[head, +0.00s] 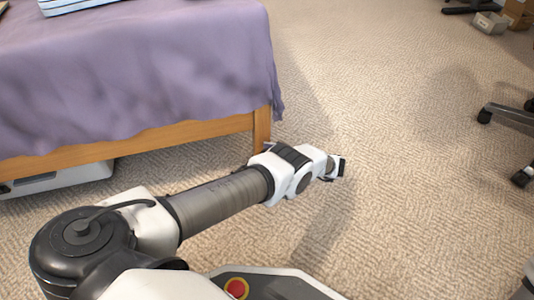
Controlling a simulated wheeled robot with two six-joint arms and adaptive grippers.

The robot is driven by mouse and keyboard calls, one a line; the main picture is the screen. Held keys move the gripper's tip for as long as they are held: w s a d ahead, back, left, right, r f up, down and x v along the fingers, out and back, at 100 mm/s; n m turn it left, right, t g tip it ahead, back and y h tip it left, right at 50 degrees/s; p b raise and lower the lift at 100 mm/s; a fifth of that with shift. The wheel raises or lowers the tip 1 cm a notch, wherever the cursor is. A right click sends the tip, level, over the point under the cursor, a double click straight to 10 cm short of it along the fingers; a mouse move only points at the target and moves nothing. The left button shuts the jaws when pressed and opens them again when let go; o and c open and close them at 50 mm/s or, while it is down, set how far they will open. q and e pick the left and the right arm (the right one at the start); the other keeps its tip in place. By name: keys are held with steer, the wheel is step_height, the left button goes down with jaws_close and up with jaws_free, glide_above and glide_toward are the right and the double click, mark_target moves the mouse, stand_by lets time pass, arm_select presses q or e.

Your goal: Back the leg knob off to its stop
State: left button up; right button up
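No knob can be made out in the head view. A wooden leg (262,130) stands at the near right corner of a bed-like piece draped in a purple cover (140,70); part of the leg is behind my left arm. My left arm reaches from the lower left across the carpet, and its wrist end with the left gripper (338,168) is to the right of the leg. The gripper is small and mostly turned away, so I cannot tell whether its fingers are open or shut. My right gripper is out of view.
A grey-white box (60,180) sits under the wooden rail (140,143). Dark chair casters (484,116) stand at the right edge. Small boxes (490,22) are at the far right. The carpet (400,190) is clear between them.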

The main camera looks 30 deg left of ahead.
arm_select(q)
steer(key=shift+r, duration=0.1)
step_height(320, 180, up, 10)
steer(key=shift+f, duration=0.1)
stand_by(0.4)
